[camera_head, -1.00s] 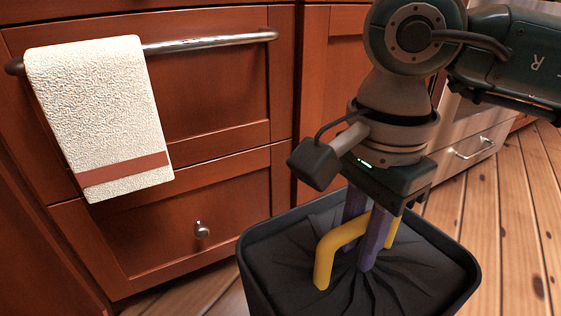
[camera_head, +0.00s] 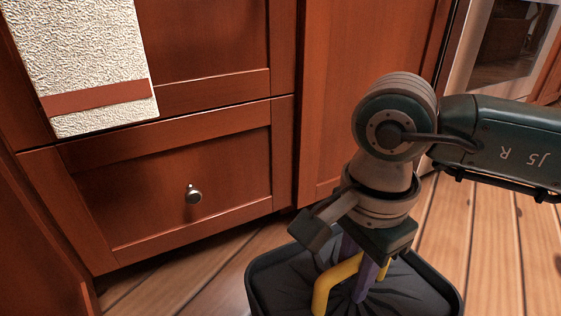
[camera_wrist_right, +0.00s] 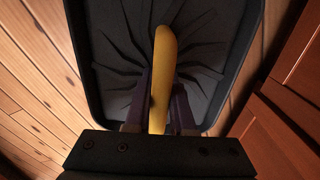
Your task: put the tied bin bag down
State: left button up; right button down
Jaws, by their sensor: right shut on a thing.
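The tied bin bag (camera_head: 408,289) is dark, with folds gathered to the middle and a yellow tie (camera_head: 336,283) standing up in a loop. A dark, square, raised rim (camera_head: 262,270) surrounds the folds; it looks like a bin's wall. My right gripper (camera_head: 358,284) points down over the middle, its purple fingers shut on the yellow tie. In the right wrist view, the tie (camera_wrist_right: 162,70) lies between the fingers (camera_wrist_right: 159,103), with the folds of the bag (camera_wrist_right: 118,60) behind. The underside is out of frame, so I cannot tell whether it touches the floor. My left gripper is not in view.
Red-brown wooden drawers (camera_head: 180,165) with a round knob (camera_head: 194,194) stand behind and to the left. A cream towel (camera_head: 85,55) hangs in front of them. Bare plank floor (camera_head: 490,240) lies to the right, and a strip of floor shows at lower left.

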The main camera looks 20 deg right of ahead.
aim_at(349, 291)
jog(key=shift+w+f+b, duration=0.1)
jog(key=shift+f+b, duration=1.5)
jog(key=shift+f, duration=0.7)
jog(key=c, duration=0.8)
grip_release()
jog(key=shift+o, duration=0.2)
jog(key=shift+r, duration=0.15)
